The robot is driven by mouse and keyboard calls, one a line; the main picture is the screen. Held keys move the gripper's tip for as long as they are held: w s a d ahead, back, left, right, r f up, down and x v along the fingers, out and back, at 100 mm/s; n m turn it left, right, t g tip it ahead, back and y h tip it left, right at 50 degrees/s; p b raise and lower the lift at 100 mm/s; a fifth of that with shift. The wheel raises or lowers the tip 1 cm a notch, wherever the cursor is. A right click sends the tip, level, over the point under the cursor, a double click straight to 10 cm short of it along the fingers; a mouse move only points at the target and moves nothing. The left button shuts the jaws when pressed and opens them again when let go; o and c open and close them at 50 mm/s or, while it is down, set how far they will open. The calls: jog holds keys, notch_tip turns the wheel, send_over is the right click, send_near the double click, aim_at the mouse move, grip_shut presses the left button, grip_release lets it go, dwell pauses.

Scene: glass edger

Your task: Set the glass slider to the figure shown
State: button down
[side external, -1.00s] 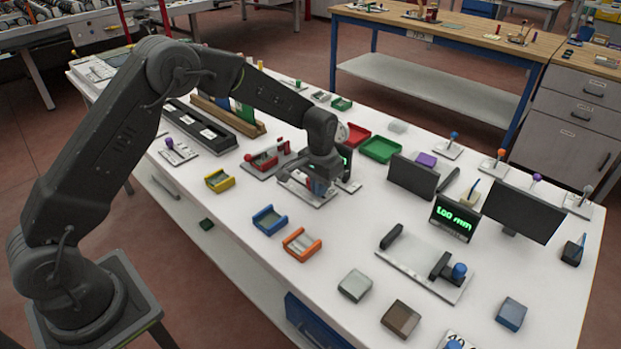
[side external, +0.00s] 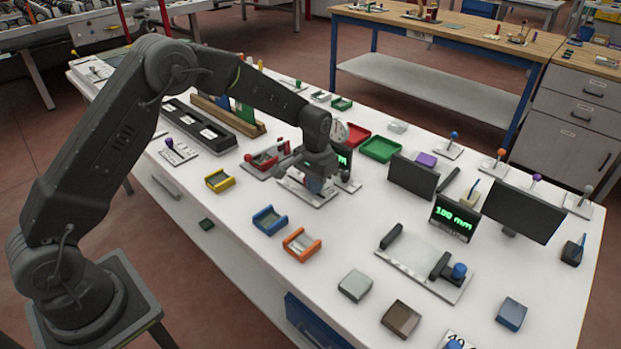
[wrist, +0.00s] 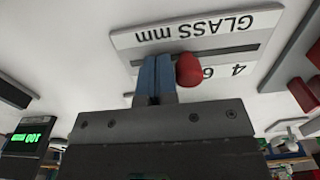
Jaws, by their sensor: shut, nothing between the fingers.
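The glass slider is a pale plate (wrist: 128,40) marked "GLASS mm", upside down in the wrist view, with a dark slot and the figures 4 and 6 showing. Its red knob (wrist: 189,70) stands at the slot. My gripper (wrist: 155,75) is shut and empty, its blue fingers over the plate just left of the knob; I cannot tell whether they touch it. Part of the scale is hidden behind the gripper. In the side view the plate (side external: 318,200) lies under my gripper (side external: 315,184), and the knob is not clear.
A green-lit display (side external: 455,217) reads about 100 mm; a small one (side external: 343,157) stands close behind my gripper. A red-framed fixture (side external: 265,160) is just left.

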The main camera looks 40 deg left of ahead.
jog(key=shift+a, duration=0.9)
jog(key=shift+d, duration=0.65)
jog(key=shift+r, duration=3.55)
